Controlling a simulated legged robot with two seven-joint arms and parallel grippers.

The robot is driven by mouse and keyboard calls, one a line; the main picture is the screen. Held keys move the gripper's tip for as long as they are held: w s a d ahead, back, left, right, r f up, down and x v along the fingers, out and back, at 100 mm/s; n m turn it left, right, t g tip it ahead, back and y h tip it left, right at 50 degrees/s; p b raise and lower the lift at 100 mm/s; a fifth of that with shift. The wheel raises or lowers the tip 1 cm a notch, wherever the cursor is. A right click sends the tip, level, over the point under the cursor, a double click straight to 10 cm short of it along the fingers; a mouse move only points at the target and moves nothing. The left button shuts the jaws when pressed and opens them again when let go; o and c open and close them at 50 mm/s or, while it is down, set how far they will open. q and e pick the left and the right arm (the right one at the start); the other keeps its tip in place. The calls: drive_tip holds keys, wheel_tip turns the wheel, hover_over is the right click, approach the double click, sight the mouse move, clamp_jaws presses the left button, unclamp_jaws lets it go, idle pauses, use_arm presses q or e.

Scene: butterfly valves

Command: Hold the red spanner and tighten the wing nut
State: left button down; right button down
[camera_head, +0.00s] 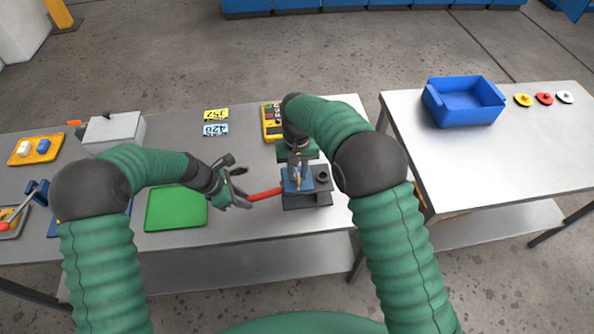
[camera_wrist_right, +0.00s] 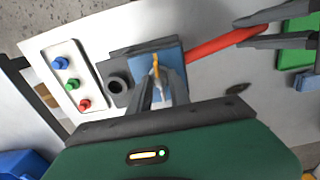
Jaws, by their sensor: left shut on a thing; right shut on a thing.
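The red spanner (camera_head: 265,193) is held at its left end by my left gripper (camera_head: 241,199), which is shut on it; its other end reaches the blue plate (camera_head: 297,184) on a dark grey stand (camera_head: 322,199). The right wrist view also shows the red spanner (camera_wrist_right: 222,44) and the left gripper's dark fingers (camera_wrist_right: 280,36). My right gripper (camera_wrist_right: 159,88) points down over the blue plate. It is shut on a small yellow piece, seemingly the wing nut (camera_wrist_right: 156,66), mostly hidden between the fingers.
A dark round socket (camera_wrist_right: 117,87) is beside the blue plate. A panel with blue, green and red knobs (camera_wrist_right: 72,76) lies near. A green mat (camera_head: 176,207) is left of my left gripper. A blue bin (camera_head: 463,103) stands on the right table.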

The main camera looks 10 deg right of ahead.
drive_tip(key=shift+r, duration=0.1)
idle(0.3)
drive_tip(key=c, duration=1.2)
unclamp_jaws()
use_arm(q)
drive_tip(key=c, duration=1.3)
unclamp_jaws()
use_arm(e)
wheel_tip(320, 180, up, 12)
drive_tip(key=shift+w, duration=0.1)
use_arm(q)
wheel_tip(320, 180, up, 7)
drive_tip(key=p, duration=0.6)
drive_tip(key=shift+r+p, duration=0.1)
drive_tip(key=shift+p, duration=0.3)
use_arm(e)
wheel_tip(320, 180, up, 7)
hover_over(297, 173)
drive_tip(key=shift+f, duration=0.3)
